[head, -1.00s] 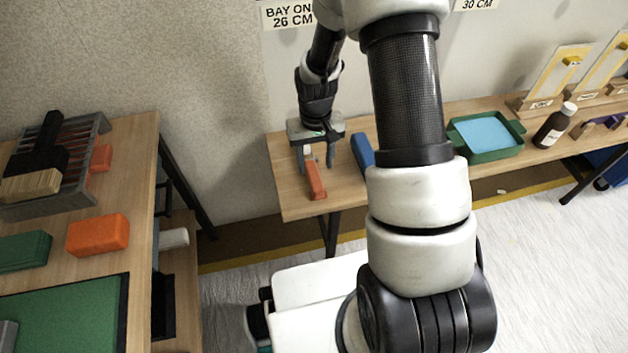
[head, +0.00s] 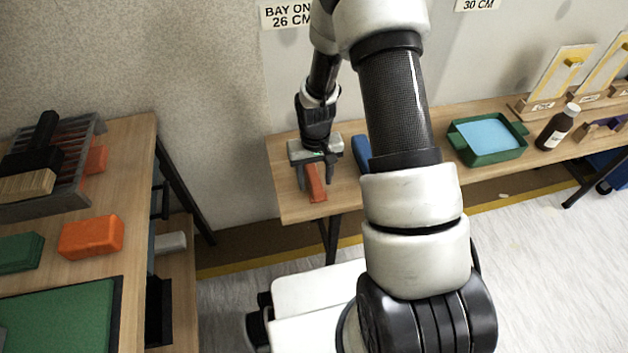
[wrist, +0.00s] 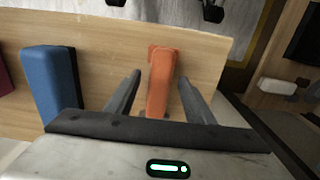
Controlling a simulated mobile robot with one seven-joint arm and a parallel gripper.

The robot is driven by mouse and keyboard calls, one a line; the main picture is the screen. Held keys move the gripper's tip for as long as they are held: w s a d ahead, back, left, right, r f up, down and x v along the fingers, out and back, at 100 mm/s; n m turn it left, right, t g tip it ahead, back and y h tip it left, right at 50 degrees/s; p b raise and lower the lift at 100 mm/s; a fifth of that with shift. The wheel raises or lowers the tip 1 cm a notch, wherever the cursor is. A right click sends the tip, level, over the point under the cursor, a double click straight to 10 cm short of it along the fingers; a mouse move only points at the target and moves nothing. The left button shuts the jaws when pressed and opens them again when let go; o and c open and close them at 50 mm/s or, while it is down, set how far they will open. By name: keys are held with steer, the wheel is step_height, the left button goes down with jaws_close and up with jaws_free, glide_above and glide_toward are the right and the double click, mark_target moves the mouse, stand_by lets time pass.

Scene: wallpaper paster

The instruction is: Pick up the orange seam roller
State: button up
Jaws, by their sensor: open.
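The orange seam roller (head: 316,186) lies at the left end of the long wooden table, near its front edge. In the wrist view the orange seam roller (wrist: 160,85) shows lengthwise between the two fingers. My gripper (head: 316,188) is above it, pointing down, with one finger on each side. My gripper (wrist: 160,82) is open, and a gap shows between the roller and each finger. The roller's rear end is hidden behind the gripper body. I cannot tell how far the fingertips are above the table.
A blue block-like object (wrist: 48,82) lies beside the roller; it also shows in the head view (head: 361,152). A green tray (head: 487,150) and brown bottle (head: 557,130) stand further right. A separate wooden bench (head: 135,170) holds an orange box (head: 91,236) at left.

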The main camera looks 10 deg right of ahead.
mark_target(315, 180)
steer(key=shift+f, duration=0.25)
stand_by(0.3)
steer(key=c, duration=1.1)
step_height(315, 180, up, 11)
steer(key=p, duration=0.3)
steer(key=shift+f, duration=0.2)
